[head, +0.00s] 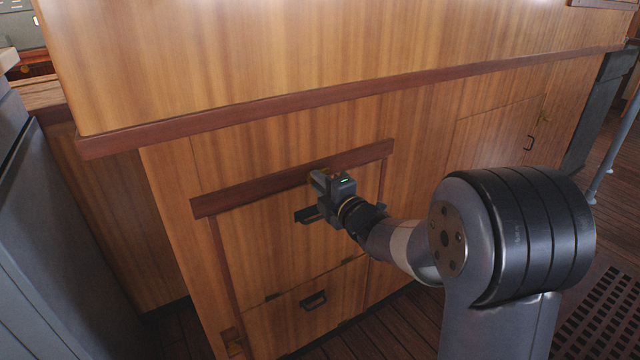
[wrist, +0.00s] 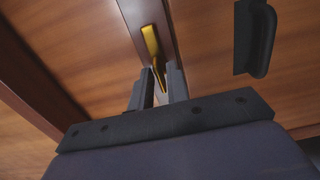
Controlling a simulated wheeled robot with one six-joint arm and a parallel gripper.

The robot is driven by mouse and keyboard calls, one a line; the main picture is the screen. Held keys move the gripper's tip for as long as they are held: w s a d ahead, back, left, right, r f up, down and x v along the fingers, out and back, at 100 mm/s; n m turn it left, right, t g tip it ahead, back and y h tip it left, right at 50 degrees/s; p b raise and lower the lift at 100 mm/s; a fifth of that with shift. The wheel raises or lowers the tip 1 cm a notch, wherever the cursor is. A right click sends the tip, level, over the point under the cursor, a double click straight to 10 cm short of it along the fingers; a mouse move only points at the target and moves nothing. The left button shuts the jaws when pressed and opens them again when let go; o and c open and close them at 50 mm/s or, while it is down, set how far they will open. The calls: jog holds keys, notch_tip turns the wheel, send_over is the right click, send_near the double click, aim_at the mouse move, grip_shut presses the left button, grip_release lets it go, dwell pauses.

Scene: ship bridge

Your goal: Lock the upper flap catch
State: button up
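The upper flap (head: 255,245) is a wooden panel in the cabinet front, below a dark red-brown rail (head: 235,195). Its black handle (head: 306,215) is partly covered by my gripper in the head view, and shows at upper right in the wrist view (wrist: 255,38). The brass catch (wrist: 151,42) sits on the rail in the wrist view; my gripper hides it in the head view. My gripper (wrist: 159,82) is open, its two dark fingers apart. The catch's narrow end reaches down between the fingertips; contact cannot be told. In the head view my gripper (head: 320,188) is against the rail area.
A lower flap (head: 340,310) with a black handle (head: 313,300) is below. A long wooden ledge (head: 330,92) overhangs above. Another cabinet door (head: 490,135) is at the right. A grey unit (head: 50,230) stands at the left. The floor grating (head: 600,320) is at lower right.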

grip_shut()
jog(key=shift+m, duration=0.4)
jog(key=m+p, duration=0.3)
jog(key=m, duration=1.4)
jog(key=shift+f, duration=0.1)
dwell(0.4)
jog(key=shift+o, duration=1.8)
grip_release()
